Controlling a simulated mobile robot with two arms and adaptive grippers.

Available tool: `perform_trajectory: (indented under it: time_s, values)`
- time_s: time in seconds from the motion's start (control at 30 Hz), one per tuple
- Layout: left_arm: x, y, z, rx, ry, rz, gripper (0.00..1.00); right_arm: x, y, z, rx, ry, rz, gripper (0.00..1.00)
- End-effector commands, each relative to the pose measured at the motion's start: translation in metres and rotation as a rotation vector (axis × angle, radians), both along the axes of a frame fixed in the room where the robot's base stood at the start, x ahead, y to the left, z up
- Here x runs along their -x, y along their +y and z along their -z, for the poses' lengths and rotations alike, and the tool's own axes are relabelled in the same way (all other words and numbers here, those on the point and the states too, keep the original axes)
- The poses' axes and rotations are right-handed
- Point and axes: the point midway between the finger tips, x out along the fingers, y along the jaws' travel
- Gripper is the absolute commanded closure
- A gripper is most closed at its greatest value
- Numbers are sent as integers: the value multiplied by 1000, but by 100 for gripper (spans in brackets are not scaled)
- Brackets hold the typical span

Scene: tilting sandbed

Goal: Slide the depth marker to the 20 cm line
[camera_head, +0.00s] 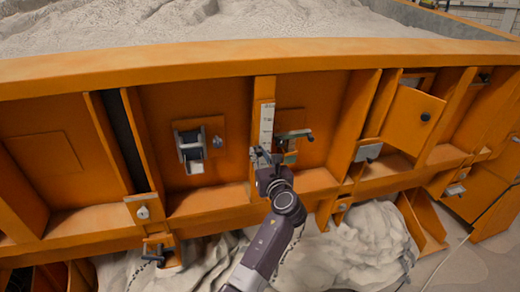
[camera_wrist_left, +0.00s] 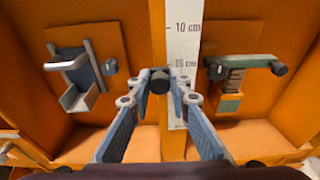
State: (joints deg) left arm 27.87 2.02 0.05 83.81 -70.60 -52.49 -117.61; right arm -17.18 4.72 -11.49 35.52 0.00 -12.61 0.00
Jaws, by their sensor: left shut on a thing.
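The depth marker shows as a dark knob (camera_wrist_left: 158,80) in the left wrist view, at the left edge of a white vertical scale (camera_wrist_left: 184,28). The scale has readable 10 cm and 15 cm lines; the knob appears a little below the 15 cm line. The scale's lower part is partly hidden by my fingers, and I cannot read a 20 cm label. My left gripper (camera_wrist_left: 159,88) is shut on the knob. In the head view, my left gripper (camera_head: 262,157) is at the lower end of the scale (camera_head: 266,122). My right gripper is not in view.
Left of the scale is a grey latch-like fitting (camera_head: 191,147); right of it is a green fitting with a dark knob (camera_head: 295,135). The orange sandbed wall (camera_head: 200,64) has upright ribs around this bay. Sand lies above, and pale sand heaps (camera_head: 360,250) below.

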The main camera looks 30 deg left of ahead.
Motion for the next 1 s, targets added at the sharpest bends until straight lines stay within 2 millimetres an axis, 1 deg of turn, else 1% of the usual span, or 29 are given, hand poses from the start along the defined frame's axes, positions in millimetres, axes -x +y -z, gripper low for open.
perform_trajectory:
  time_s: [0.03, 0.1, 0.17, 0.27, 0.53, 0.57, 0.7, 1.0]
  values:
    - [0, 3, 21, 2, 7, -5, 100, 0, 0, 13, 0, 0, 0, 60]
    - [-2, 5, 32, 3, 6, -4, 100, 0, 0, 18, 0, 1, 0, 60]
    - [-3, 5, 38, 3, 5, -4, 100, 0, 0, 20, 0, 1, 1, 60]
    - [-3, 6, 42, 5, 4, -5, 100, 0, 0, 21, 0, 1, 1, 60]
    - [-3, 7, 41, 5, 3, -5, 100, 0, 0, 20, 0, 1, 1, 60]
    - [-3, 7, 41, 5, 3, -5, 80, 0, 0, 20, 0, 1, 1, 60]
    - [-3, 6, 40, 4, 2, -4, 65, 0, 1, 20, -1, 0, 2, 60]
    - [-3, 5, 40, 3, 3, -2, 64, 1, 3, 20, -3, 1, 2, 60]
